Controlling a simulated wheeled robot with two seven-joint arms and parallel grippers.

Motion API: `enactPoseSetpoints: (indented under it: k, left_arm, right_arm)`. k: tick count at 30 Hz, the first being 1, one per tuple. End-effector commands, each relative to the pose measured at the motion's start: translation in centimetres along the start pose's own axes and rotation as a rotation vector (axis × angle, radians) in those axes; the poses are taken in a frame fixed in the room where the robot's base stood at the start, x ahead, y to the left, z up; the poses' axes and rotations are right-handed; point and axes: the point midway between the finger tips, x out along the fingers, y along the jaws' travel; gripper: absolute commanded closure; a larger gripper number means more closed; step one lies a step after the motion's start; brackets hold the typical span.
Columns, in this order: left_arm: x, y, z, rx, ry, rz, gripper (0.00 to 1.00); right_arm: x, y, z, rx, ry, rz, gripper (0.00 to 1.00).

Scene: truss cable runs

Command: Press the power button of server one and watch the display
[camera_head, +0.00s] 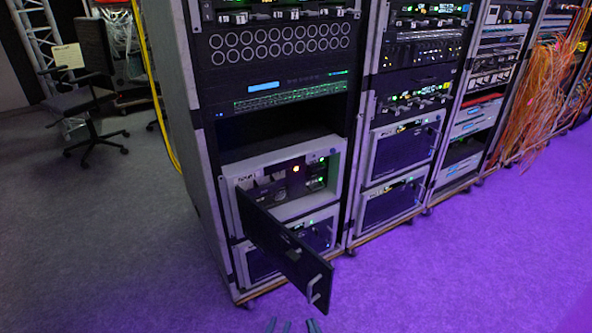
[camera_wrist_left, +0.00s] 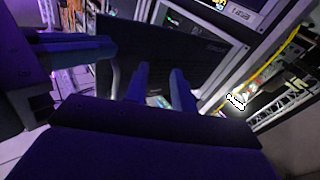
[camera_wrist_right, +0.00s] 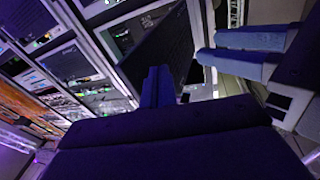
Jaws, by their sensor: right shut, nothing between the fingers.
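A grey server (camera_head: 333,172) sits low in the nearest rack, its dark front door (camera_head: 285,248) swung open toward me. A lit orange-red spot (camera_head: 296,169) and green lights show on its front. I cannot read which server is number one or tell which part is the power button. The left gripper (camera_head: 278,325) shows only its tips at the bottom edge; its fingers (camera_wrist_left: 160,80) are apart and empty. The right gripper (camera_head: 313,326) is beside it, shut and empty, and its fingers (camera_wrist_right: 158,82) are together. Both grippers are apart from the server front.
A second server (camera_head: 320,236) is below, partly hidden by the open door. A lit blue display (camera_head: 264,87) is higher in the rack. More racks (camera_head: 410,130) and orange cables (camera_head: 540,90) stand right. A chair (camera_head: 88,105) is at far left. The purple floor in front is clear.

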Motion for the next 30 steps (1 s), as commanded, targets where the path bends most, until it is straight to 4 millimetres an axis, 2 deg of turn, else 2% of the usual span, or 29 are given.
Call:
enactPoseSetpoints:
  k: [1,3,4,30]
  left_arm:
    - [-0.01,0.0,0.0,0.0,0.0,0.0,0.85]
    - [-0.01,0.0,0.01,0.0,0.0,0.0,0.99]
    - [-0.01,0.0,0.01,0.0,0.0,0.0,1.0]
    - [-0.04,0.01,0.03,0.0,-0.001,0.0,1.0]
  right_arm:
    - [-0.01,-0.01,0.0,0.0,0.0,0.0,1.0]
    - [-0.01,-0.01,0.01,0.0,0.0,0.0,1.0]
    - [-0.01,-0.02,0.01,0.0,-0.001,0.0,1.0]
    - [-0.02,-0.02,0.03,0.0,-0.001,0.0,1.0]
